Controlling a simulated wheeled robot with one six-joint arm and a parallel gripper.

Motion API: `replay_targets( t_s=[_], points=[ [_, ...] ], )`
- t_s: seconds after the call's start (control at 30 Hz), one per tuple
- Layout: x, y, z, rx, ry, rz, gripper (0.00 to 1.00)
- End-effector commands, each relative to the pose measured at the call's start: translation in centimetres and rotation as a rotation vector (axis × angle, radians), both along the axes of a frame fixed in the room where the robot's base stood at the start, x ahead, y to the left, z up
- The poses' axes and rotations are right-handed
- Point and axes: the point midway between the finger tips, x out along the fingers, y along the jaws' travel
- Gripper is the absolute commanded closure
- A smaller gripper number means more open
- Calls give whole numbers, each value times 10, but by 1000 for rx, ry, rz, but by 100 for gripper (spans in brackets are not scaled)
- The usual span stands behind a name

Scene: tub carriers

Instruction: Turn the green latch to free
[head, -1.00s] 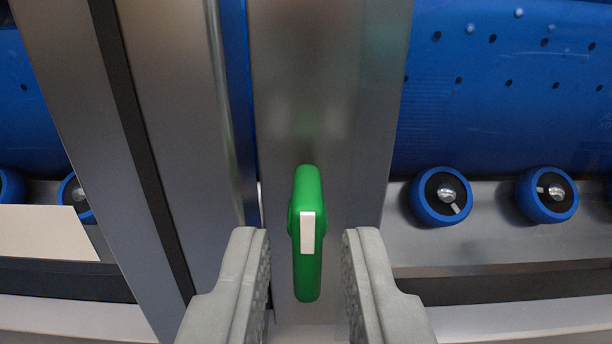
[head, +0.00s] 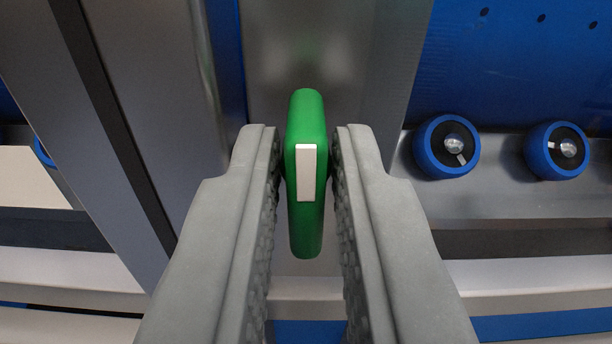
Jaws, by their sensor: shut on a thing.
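The green latch (head: 306,235) is a tall rounded handle with a white mark (head: 306,173) on its face. It stands upright, long side vertical, in front of a grey metal post (head: 310,50). My gripper (head: 306,160) has one grey finger on each side of the latch, and it is shut on the latch around its middle. The top and the lower end of the latch show above and below the grip. The latch's pivot behind it is hidden.
Two blue-rimmed round knobs or wheels (head: 447,147) (head: 556,151) sit on a metal ledge to the right. A blue perforated tub wall (head: 520,60) rises behind them. A grey metal upright (head: 150,100) stands close on the left, with a pale panel (head: 30,178) beyond it.

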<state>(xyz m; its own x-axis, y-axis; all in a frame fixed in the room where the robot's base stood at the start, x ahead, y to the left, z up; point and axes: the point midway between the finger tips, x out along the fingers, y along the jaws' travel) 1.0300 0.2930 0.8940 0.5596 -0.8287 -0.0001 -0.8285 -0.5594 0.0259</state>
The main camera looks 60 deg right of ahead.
Motion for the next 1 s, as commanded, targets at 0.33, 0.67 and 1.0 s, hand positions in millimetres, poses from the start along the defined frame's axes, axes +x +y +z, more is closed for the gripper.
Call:
replay_targets(
  t_s=[0.33, 0.67, 1.0],
  points=[
    [1, 1, 0, -111, 165, 1, 100],
    [2, 2, 0, -286, 422, 1, 100],
    [3, 3, -1, -466, 689, 2, 100]
  ],
)
